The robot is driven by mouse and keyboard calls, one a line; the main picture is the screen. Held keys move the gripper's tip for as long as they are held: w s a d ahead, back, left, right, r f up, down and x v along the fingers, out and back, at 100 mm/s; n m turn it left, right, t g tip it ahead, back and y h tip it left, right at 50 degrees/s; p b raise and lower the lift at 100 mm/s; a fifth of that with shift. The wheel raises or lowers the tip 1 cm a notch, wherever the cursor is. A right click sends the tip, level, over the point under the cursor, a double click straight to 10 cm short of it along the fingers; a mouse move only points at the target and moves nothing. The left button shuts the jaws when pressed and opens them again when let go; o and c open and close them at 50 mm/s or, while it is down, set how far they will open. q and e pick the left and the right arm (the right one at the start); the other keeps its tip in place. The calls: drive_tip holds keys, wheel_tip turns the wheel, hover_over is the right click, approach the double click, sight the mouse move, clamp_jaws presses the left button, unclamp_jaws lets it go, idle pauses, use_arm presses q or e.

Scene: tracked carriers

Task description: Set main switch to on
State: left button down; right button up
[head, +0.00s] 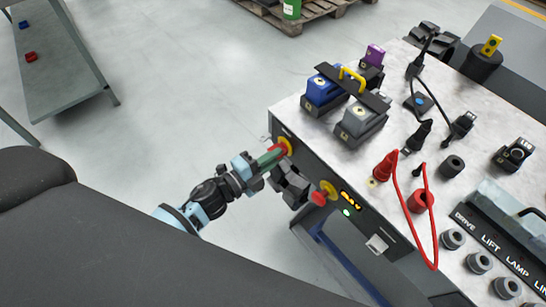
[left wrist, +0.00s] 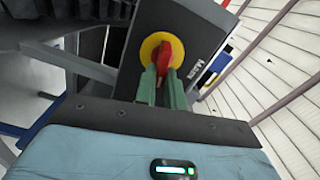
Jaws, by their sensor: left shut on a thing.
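The main switch has a red handle on a round yellow disc (head: 287,146), on the dark front panel of the console. In the left wrist view the red handle (left wrist: 165,55) stands nearly upright in the picture on the yellow disc (left wrist: 149,45), beside a label reading MAIN. My left gripper (head: 274,155) is shut on the red handle. Its two green fingers (left wrist: 162,84) lie on either side of it. I cannot tell which marked position the handle points at. My right gripper is not in view.
A second red knob (head: 319,198) on a yellow disc sits lower right on the same panel, near small lit indicators (head: 350,200). The console top (head: 300,112) carries blue and grey blocks, plugs and a red cable (head: 434,235). A grey table (head: 62,75) stands at far left. Open floor lies between.

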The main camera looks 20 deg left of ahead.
use_arm(q)
drive_tip(key=shift+f+m+b, duration=0.15)
drive_tip(key=shift+m+b, duration=0.15)
drive_tip(key=shift+m, duration=0.7)
drive_tip(key=c, duration=1.5)
unclamp_jaws()
drive_tip(key=v, duration=0.8)
drive_tip(key=shift+b, duration=0.3)
